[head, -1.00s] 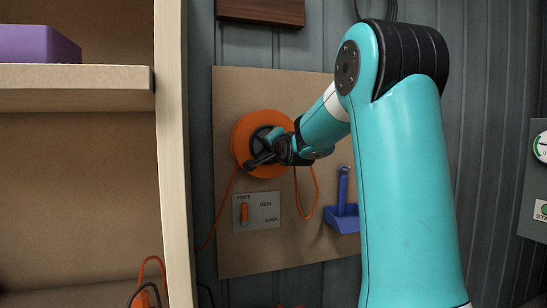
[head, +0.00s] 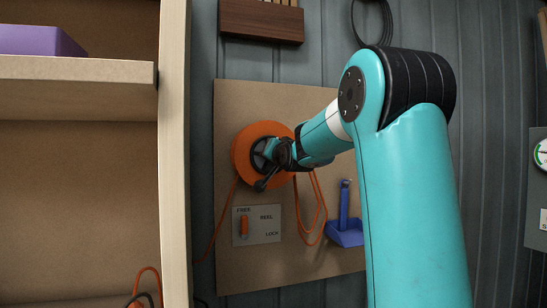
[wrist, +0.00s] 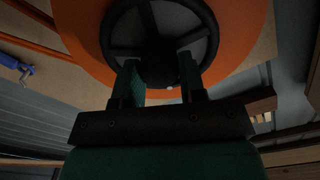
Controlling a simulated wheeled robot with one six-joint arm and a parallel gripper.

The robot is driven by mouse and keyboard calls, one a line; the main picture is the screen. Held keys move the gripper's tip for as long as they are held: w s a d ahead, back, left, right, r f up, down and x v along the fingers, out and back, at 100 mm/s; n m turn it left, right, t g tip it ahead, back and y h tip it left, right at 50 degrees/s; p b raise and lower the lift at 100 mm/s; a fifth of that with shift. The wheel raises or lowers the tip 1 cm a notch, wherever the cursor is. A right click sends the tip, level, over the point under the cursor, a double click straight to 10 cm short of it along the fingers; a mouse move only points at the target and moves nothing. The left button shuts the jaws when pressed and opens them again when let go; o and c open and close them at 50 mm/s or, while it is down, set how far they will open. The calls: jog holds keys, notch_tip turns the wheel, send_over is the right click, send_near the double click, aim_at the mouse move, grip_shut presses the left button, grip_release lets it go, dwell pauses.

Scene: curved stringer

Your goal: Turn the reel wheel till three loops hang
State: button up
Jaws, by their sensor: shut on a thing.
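The orange reel (head: 243,153) is mounted on a brown board. Its dark spoked hub wheel (wrist: 205,40) shows close up in the wrist view. My gripper (head: 268,165) is at the hub; in the wrist view my gripper (wrist: 160,80) has its two fingers at the wheel's near rim, shut on the wheel. The fingers hide the exact grip spot. Orange cord (head: 318,215) hangs below the reel at the right in what look like two nested loops. Another cord strand (head: 221,222) runs down at the left.
A blue holder (head: 345,232) is on the board right of the loops. A wooden shelf (head: 75,70) with a purple box (head: 40,41) stands at the left. A wooden block (head: 262,20) hangs above the board. A gauge panel (head: 540,185) is at the far right.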

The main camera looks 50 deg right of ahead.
jog(key=shift+f, duration=0.1)
jog(key=o, duration=0.9)
jog(key=p+v, duration=0.9)
jog(key=v, duration=0.8)
jog(key=shift+s, duration=0.2)
